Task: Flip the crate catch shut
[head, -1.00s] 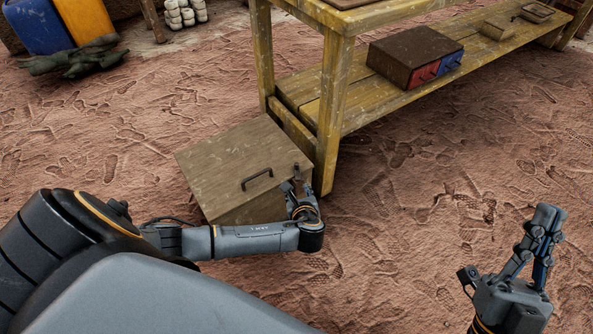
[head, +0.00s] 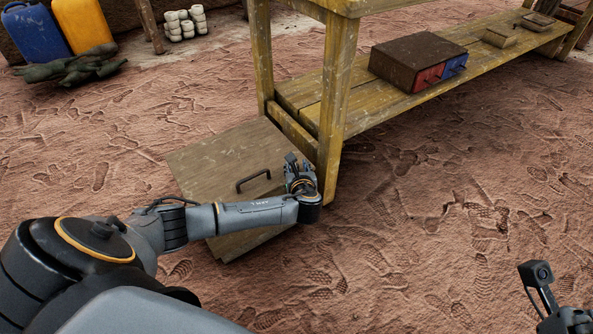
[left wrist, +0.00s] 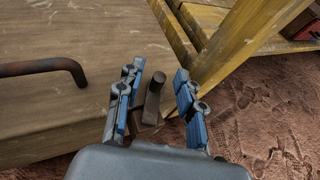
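The wooden crate (head: 215,165) stands on the ground beside the yellow table's near leg. A dark handle (head: 253,181) is on its lid, and it also shows in the left wrist view (left wrist: 45,67). The catch (left wrist: 153,98), a small dark upright bar at the crate's edge, stands between the fingers of my left gripper (left wrist: 159,78) in the left wrist view. The fingers are open, one on each side, with visible gaps. In the head view my left gripper (head: 293,166) is at the crate's right corner and hides the catch. My right gripper's fingers are out of view.
The yellow table (head: 338,100) stands close behind and right of the crate, its leg near my left gripper. A brown box with red and blue drawers (head: 415,62) sits on its lower shelf. Bare ground lies at right. Jerrycans (head: 83,27) stand far left.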

